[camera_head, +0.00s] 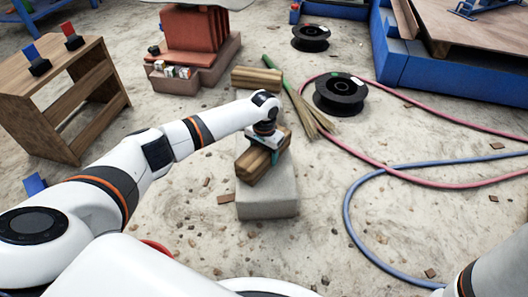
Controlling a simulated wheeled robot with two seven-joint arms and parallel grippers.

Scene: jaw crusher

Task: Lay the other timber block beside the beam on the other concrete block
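A pale concrete block (268,200) stands on the ground in the middle of the view. A brown timber block (252,166) lies on top of it, slanting up to the right. My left gripper (266,152) is over this timber, with its teal fingers down around it. The arm and gripper body hide part of the timber, and whether the fingers press on it is unclear. Another timber block (256,80) lies farther back, beside the red machine. I cannot make out a separate beam. My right gripper is outside the view; only part of that arm shows at bottom right.
A wooden bench (55,100) is at left. A blue-framed platform (430,75) fills the back right.

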